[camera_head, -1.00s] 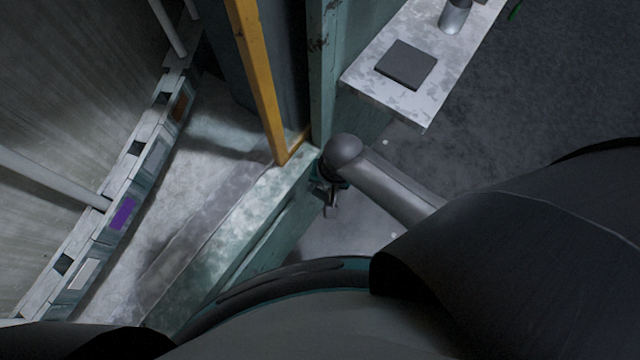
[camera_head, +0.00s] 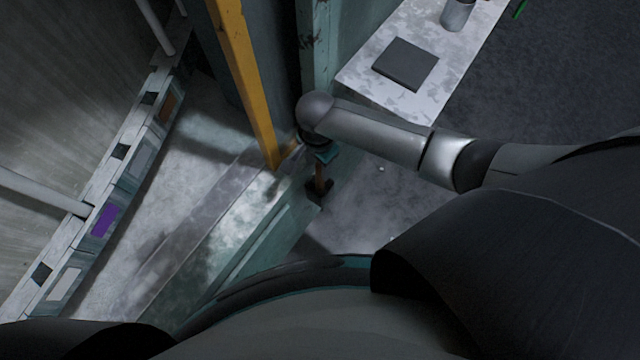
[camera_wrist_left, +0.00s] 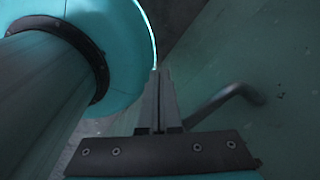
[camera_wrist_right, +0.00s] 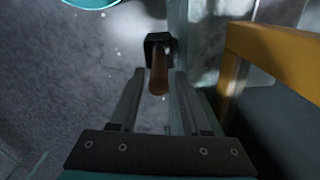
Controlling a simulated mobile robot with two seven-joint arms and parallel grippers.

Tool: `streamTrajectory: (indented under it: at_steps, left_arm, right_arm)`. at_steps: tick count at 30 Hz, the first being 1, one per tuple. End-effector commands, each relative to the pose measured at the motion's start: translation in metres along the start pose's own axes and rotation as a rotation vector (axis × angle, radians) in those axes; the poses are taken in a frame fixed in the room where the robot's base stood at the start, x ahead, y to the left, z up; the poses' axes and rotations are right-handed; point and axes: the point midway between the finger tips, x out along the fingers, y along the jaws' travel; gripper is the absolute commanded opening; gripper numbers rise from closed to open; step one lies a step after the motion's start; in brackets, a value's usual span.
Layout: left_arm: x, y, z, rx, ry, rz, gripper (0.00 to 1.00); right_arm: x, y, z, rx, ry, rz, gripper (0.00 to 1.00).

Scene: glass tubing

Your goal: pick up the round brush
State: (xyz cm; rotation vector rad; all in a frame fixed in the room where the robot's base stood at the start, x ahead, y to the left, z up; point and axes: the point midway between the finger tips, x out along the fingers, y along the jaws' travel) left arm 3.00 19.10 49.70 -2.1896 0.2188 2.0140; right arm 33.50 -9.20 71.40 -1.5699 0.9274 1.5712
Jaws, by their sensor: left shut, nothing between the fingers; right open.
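The round brush, with a wooden handle and a black head, shows in the right wrist view (camera_wrist_right: 158,72). My left gripper (camera_wrist_left: 158,74) is shut and empty, outside the head view, close to a teal surface.
A teal post and a yellow frame bar (camera_head: 246,85) stand close to my right wrist. A pale table (camera_head: 365,92) with a dark square plate (camera_head: 405,64) and a metal cup (camera_head: 457,14) is at upper right. A bent grey handle (camera_wrist_left: 225,100) is beside my left gripper.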

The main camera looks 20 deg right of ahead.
Motion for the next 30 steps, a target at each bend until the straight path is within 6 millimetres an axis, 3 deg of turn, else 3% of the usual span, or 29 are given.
streamTrajectory:
  at_steps: [1,8,18,29,30]
  left_arm:
    - [0.007,0.000,-0.001,0.000,0.002,0.000,0.00]
    - [0.012,0.000,-0.005,0.000,0.010,0.000,0.00]
    - [0.037,0.001,-0.004,-0.001,0.012,0.001,0.00]
    - [0.039,0.001,-0.006,-0.003,0.016,0.000,0.00]
    - [0.039,0.001,-0.006,-0.003,0.016,0.000,0.00]
  right_arm:
    - [0.010,-0.001,0.000,-0.001,0.001,0.000,0.47]
    - [0.024,0.000,-0.001,-0.002,0.001,-0.001,0.47]
    - [0.067,0.002,-0.004,-0.001,0.001,0.000,0.47]
    - [0.073,0.002,-0.004,-0.001,0.000,-0.001,0.47]
    - [0.073,0.002,-0.004,-0.001,0.000,-0.001,0.44]
